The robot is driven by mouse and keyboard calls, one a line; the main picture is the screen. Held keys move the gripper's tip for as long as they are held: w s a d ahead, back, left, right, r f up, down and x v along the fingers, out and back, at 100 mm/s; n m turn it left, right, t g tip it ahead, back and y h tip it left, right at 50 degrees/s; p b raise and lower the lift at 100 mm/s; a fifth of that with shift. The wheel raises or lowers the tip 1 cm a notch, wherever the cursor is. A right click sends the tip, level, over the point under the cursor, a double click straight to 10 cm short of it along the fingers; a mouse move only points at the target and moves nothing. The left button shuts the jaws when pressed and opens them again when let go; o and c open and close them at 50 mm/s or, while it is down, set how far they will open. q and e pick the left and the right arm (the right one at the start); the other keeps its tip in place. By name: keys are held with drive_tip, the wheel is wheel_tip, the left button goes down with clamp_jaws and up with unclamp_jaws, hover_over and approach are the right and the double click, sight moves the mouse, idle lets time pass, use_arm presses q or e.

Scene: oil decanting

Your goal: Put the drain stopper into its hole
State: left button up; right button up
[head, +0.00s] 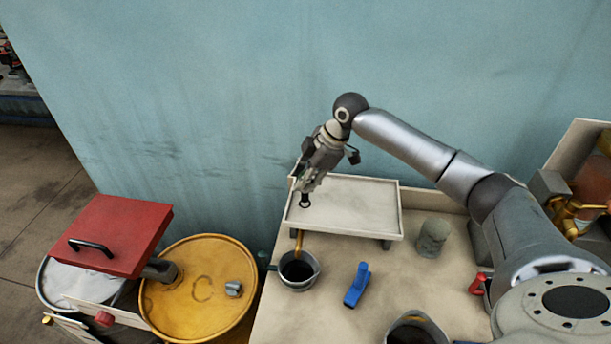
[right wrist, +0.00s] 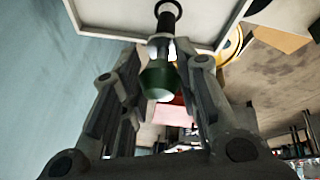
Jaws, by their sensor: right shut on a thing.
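My right gripper (head: 308,187) is over the front left part of a shallow white tray (head: 355,205). It is shut on the stopper (right wrist: 160,80), which shows between the fingers in the right wrist view as a green tapered body with a dark neck. A black ring shows at the far end of the neck, and in the head view just below the fingertips, over the tray. I cannot tell whether it touches the tray, and the drain hole is not clearly seen. A brown stream (head: 298,241) runs from the tray's front edge into a grey jug (head: 298,285) holding dark liquid. My left gripper is out of view.
On the bench (head: 325,325) are a blue tool (head: 357,285), a grey cylinder (head: 433,238) and another dark vessel (head: 412,336). A yellow drum (head: 200,305) and a red lid (head: 110,235) stand to the left. The wall is behind.

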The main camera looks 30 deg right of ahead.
drive_tip(key=shift+p, duration=1.15)
idle(1.2)
drive_tip(key=shift+f+b, duration=1.4)
drive_tip(key=shift+f, duration=1.4)
drive_tip(key=o, duration=1.2)
drive_tip(key=shift+c, duration=0.2)
drive_tip(key=v, duration=1.2)
drive_tip(key=shift+a, duration=0.1)
